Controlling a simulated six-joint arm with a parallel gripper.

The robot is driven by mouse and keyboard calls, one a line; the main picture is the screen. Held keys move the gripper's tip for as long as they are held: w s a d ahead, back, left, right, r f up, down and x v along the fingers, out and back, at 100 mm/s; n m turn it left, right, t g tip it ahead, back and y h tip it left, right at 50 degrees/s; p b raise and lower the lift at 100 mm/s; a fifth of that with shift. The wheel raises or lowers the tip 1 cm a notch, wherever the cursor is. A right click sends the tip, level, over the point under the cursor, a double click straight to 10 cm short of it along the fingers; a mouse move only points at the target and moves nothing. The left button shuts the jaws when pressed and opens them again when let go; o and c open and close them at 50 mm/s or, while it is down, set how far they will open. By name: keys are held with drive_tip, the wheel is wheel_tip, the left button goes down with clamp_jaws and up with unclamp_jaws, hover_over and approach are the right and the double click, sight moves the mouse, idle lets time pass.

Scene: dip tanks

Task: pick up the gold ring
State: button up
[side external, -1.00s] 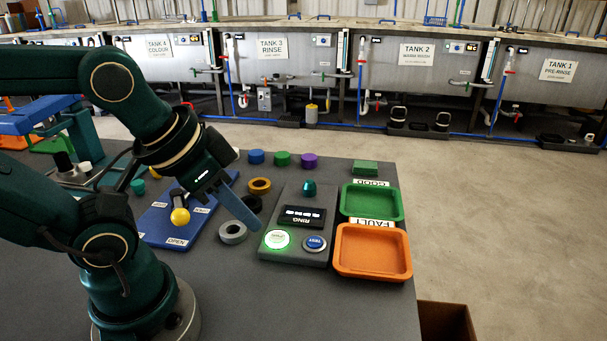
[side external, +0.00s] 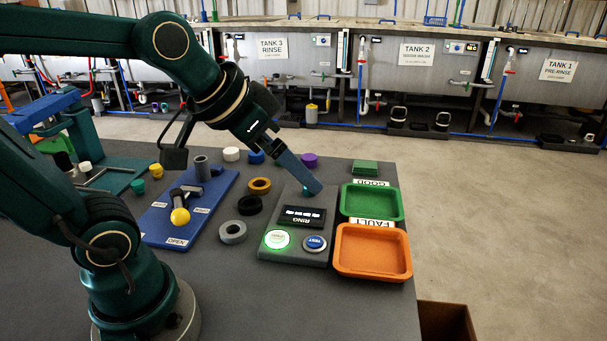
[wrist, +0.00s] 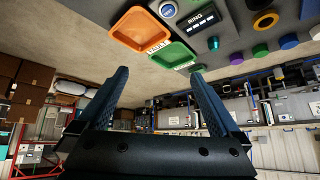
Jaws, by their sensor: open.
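The gold ring (side external: 260,186) lies flat on the dark grey table, left of the grey RING test box (side external: 297,247). A black ring (side external: 250,205) and a grey ring (side external: 232,232) lie nearer in the same row. My gripper (side external: 318,188) is above the far right corner of the test box, to the right of the gold ring and apart from it. In the wrist view my gripper (wrist: 160,72) has its fingers spread with nothing between them. The gold ring (wrist: 264,20) shows at the upper right there, outside the fingers.
A green tray (side external: 397,202) and an orange tray (side external: 405,252) stand right of the test box. White, blue and purple (side external: 309,160) round pieces stand behind the gold ring. A blue board (side external: 160,226) with a yellow-knobbed lever is to its left. Tanks line the back.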

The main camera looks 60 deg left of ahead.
drive_tip(key=w+a+f+n+y, duration=0.2)
drive_tip(key=w+a, duration=0.6)
drive_tip(key=a, duration=0.1)
drive_tip(key=n+g, duration=0.4)
drive_tip(key=n, duration=0.1)
approach(257, 179)
drive_tip(key=f, duration=0.1)
drive_tip(key=d+f, duration=0.1)
drive_tip(key=f, duration=0.1)
drive_tip(key=shift+w+d, duration=0.35)
drive_tip(key=shift+d, duration=0.05)
drive_tip(key=shift+s+a+f, duration=0.1)
drive_tip(key=shift+a+f, duration=0.05)
drive_tip(key=shift+f, duration=0.05)
drive_tip(key=shift+x, duration=2.35)
